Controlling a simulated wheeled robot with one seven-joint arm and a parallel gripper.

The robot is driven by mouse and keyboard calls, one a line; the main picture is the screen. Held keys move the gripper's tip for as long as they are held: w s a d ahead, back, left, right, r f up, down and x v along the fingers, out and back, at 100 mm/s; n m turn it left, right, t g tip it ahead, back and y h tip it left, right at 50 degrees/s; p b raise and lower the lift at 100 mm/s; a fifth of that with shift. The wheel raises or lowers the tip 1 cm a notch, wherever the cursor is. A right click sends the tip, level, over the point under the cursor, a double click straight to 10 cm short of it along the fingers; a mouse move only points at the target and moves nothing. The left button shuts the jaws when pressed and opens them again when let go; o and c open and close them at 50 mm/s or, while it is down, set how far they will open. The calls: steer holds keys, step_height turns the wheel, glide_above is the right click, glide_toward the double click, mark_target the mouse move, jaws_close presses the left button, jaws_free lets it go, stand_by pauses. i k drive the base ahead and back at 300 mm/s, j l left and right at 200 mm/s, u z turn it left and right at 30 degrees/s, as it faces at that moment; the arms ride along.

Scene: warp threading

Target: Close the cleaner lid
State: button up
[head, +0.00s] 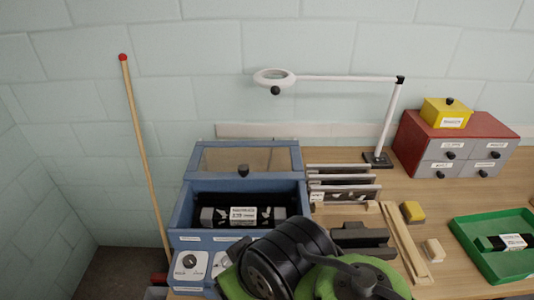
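The cleaner is a blue box (180,208) at the left end of the table. Its blue-framed lid (246,186), with a see-through pane and a small black knob (243,170), stands raised at the back of the box, so the lid is open. Inside the dark interior lies a grey part with a white label (243,214). The front panel (191,262) carries labels and a dial. My green and black arm covers the box's lower right front. I cannot make out my gripper's fingers in this view.
Upright framed plates (345,192) stand close right of the box. A white magnifier lamp (388,122) rises behind them. A red and grey drawer cabinet (455,150), a green tray (462,232) and wooden strips (402,240) are to the right.

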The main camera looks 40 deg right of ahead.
mark_target(243, 175)
steer(key=k+z, duration=0.1)
steer(key=z, duration=0.75)
steer(key=i+u, duration=0.15)
steer(key=i+l, duration=0.05)
steer(key=i, duration=0.05)
